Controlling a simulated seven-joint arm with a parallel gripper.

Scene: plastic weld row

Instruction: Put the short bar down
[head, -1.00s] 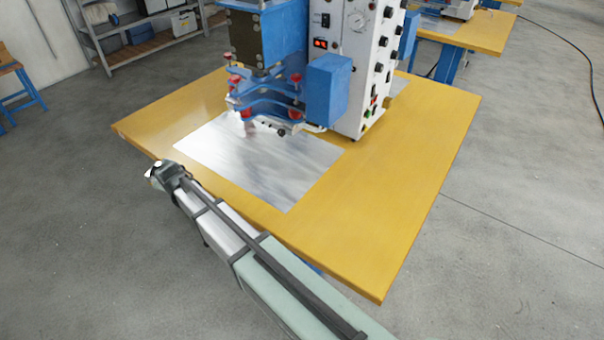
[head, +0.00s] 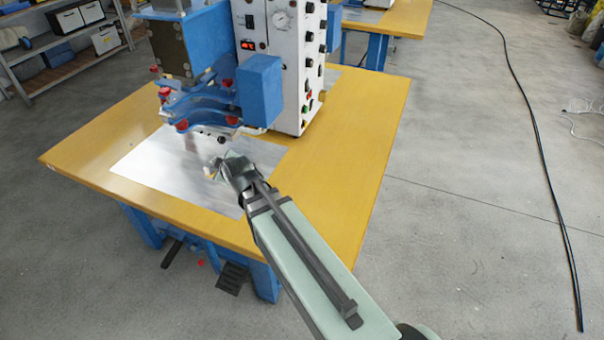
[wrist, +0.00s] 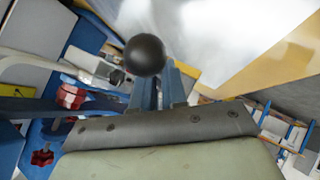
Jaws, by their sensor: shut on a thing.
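My gripper (head: 222,168) is over the metal sheet on the yellow table, just below and in front of the blue press head. It is shut on the short bar, which is hardly visible; only a small pale bit shows at the fingertips in the head view. In the wrist view my gripper's fingers (wrist: 160,90) point up the picture. The gap between the bar and the sheet cannot be judged.
The shiny metal sheet (head: 150,172) lies on the yellow table (head: 335,165). The blue press head (head: 200,100) with red knobs and the white control cabinet (head: 290,60) stand close behind my gripper. The table's right side is clear. A black cable (head: 540,140) lies on the floor.

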